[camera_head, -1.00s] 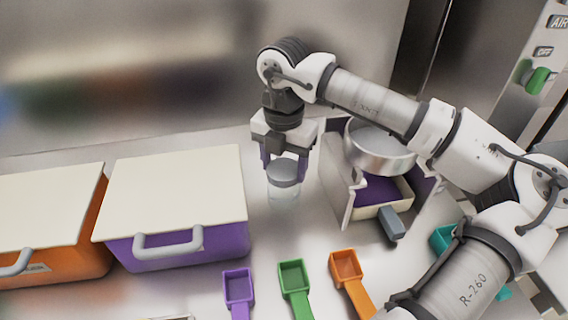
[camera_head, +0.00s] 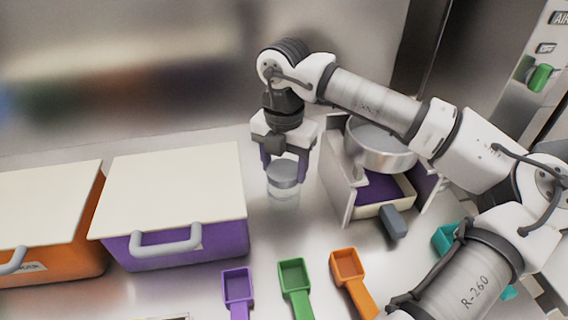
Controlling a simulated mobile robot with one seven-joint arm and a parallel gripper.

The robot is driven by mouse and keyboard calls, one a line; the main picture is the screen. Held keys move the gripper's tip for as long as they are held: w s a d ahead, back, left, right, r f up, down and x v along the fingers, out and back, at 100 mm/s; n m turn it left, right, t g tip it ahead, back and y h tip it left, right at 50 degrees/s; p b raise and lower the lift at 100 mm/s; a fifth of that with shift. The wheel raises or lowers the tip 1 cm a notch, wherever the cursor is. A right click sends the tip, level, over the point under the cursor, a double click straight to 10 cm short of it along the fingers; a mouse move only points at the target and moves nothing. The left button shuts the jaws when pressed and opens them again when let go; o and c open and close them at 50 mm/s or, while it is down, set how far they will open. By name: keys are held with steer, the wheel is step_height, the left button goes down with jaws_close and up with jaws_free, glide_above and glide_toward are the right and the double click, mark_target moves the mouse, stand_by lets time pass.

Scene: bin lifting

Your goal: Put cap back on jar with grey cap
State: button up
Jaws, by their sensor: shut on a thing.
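A clear jar (camera_head: 284,200) stands upright on the metal counter in the middle of the view. A grey cap (camera_head: 284,174) sits at the jar's top, between my gripper's fingers. I cannot tell whether the cap is fully seated on the jar. My gripper (camera_head: 284,172) points down from above with its purple fingers shut on the cap's sides.
A purple bin (camera_head: 192,246) with a white lid and an orange bin (camera_head: 84,256) stand at left. A metal pan (camera_head: 378,150) sits on a dispenser with an open drawer (camera_head: 384,205) at right. Purple (camera_head: 237,284), green (camera_head: 293,276) and orange (camera_head: 348,266) scoops lie in front.

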steer(key=shift+f+b, duration=0.4)
steer(key=shift+b, duration=0.45)
stand_by(0.9)
stand_by(0.4)
steer(key=o, duration=1)
steer(key=shift+o, duration=0.6)
steer(key=shift+o, duration=1.2)
steer(key=shift+r, duration=0.2)
steer(key=shift+r+p, duration=1.8)
steer(key=shift+r, duration=1.55)
